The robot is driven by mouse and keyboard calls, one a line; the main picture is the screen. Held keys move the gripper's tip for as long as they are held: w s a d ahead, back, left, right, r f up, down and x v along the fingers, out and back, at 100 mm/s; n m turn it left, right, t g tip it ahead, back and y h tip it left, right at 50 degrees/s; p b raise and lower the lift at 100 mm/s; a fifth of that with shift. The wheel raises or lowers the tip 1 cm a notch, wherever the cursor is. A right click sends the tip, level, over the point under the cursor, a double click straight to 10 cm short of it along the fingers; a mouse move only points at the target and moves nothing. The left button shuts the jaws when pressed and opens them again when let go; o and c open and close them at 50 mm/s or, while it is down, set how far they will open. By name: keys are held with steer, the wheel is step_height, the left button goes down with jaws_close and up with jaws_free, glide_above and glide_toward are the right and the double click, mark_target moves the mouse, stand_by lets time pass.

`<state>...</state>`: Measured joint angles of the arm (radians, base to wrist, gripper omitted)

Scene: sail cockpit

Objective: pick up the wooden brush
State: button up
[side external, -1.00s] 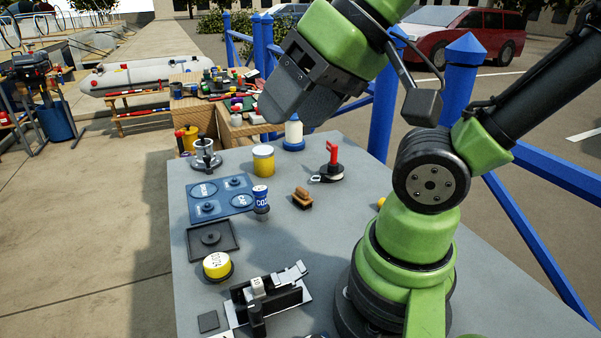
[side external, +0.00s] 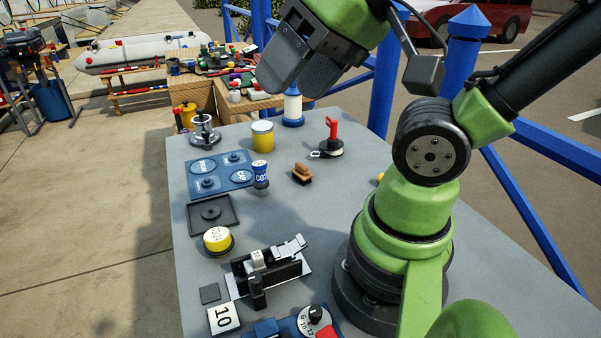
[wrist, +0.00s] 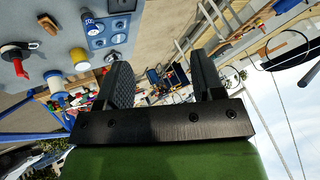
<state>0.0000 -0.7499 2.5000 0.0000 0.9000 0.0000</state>
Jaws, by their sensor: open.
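The wooden brush (side external: 302,172) lies on the grey table, a small brown block with a dark underside. It also shows at the upper left of the wrist view (wrist: 47,25). My gripper (side external: 276,85) is raised well above the far part of the table, apart from the brush. In the wrist view its two dark fingers (wrist: 163,75) stand apart with nothing between them.
A red-handled black object (side external: 332,140) stands behind the brush. A blue can (side external: 261,172) is to its left, and a yellow can (side external: 262,136) is farther back. A black tray (side external: 213,214) and a blue panel (side external: 222,166) lie at left. The table right of the brush is mostly clear.

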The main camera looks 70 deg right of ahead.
steer(key=m+g+h, duration=0.2)
steer(key=g, duration=0.5)
glide_above(302, 165)
steer(key=f, duration=2.4)
steer(key=shift+w+a+f, duration=0.1)
steer(key=shift+w+a, duration=0.1)
steer(key=shift+w, duration=0.1)
steer(key=shift+s+d+f, duration=0.1)
steer(key=shift+d+f, duration=0.05)
steer(key=shift+f, duration=1.45)
steer(key=shift+s+d+f, duration=0.1)
steer(key=shift+d+f, duration=0.05)
steer(key=shift+f, duration=1.4)
steer(key=c, duration=1)
